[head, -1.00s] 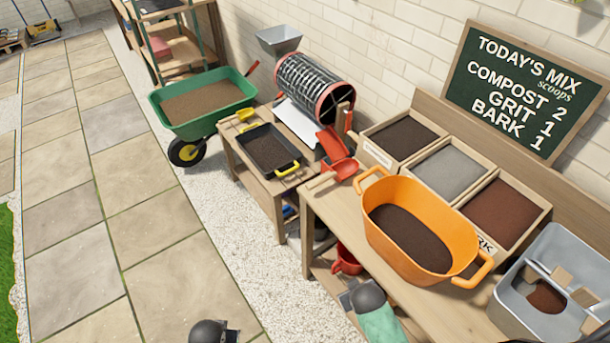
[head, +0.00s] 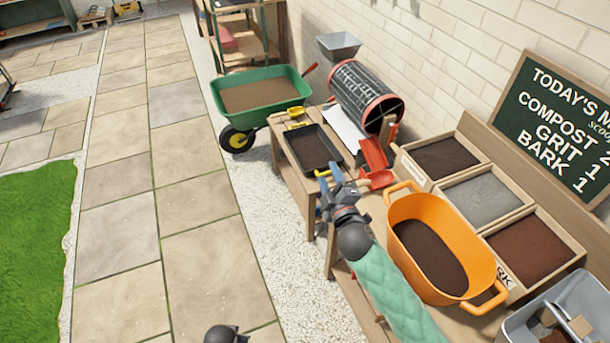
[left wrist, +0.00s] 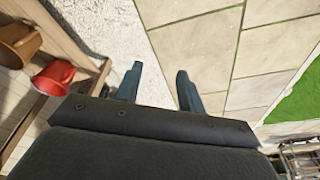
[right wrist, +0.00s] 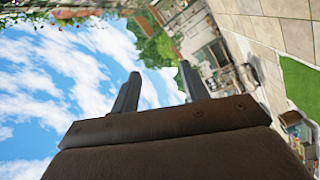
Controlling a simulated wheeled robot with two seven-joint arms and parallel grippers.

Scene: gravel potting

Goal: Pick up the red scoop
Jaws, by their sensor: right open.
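The red scoop (head: 383,178) lies at the far left end of the potting bench (head: 342,262), beside the orange tub, its wooden handle pointing left. My right gripper (head: 329,188) is open and empty, just left of the handle and apart from it as far as I can tell. The right wrist view shows its two fingers (right wrist: 159,78) spread against sky, with no scoop in view. My left gripper shows in the left wrist view (left wrist: 157,76), open and empty above gravel and paving. Only a dark part of my left arm shows at the head view's bottom edge.
The orange tub (head: 398,211) of dark soil stands right of the scoop. Behind are bins of compost (head: 445,158), grit (head: 483,198) and bark (head: 528,242). A black tray (head: 330,136) and a drum sieve (head: 362,95) stand beyond.

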